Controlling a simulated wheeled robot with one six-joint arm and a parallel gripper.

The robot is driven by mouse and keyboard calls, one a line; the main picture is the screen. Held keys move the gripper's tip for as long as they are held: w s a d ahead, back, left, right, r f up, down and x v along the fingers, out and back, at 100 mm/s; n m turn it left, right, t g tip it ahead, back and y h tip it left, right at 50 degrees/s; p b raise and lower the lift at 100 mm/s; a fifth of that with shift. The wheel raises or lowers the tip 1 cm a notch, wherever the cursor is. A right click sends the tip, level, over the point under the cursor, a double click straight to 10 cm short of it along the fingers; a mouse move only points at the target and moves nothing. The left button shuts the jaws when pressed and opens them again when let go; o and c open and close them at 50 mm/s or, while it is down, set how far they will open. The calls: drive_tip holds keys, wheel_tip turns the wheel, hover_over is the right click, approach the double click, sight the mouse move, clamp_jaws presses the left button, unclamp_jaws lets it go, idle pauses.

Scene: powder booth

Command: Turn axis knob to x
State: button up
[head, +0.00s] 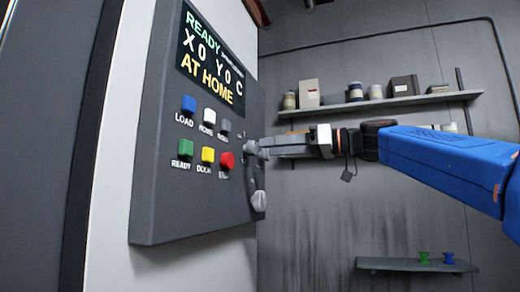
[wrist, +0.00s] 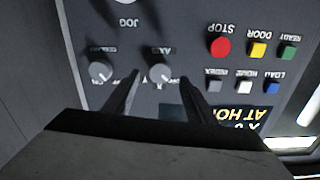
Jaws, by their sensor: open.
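The axis knob (wrist: 161,72) is a round grey knob under an upside-down "AXIS" label in the wrist view. In the head view it shows at the panel's right side (head: 251,148), partly covered by the fingers. My gripper (head: 268,148) reaches it from the right. In the wrist view my gripper (wrist: 159,76) is open, with one finger on each side of the axis knob. I cannot tell whether the fingers touch it. The knob's pointer direction is too small to read surely.
A second knob (wrist: 100,70) sits beside the axis knob, close to one finger. The grey control panel (head: 160,200) has several coloured buttons, including a red stop button (wrist: 221,47), and a display (head: 210,55) reading "AT HOME". Shelves (head: 385,104) hang on the back wall.

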sight(255, 149)
drive_tip(key=shift+x, duration=2.3)
drive_tip(key=c, duration=1)
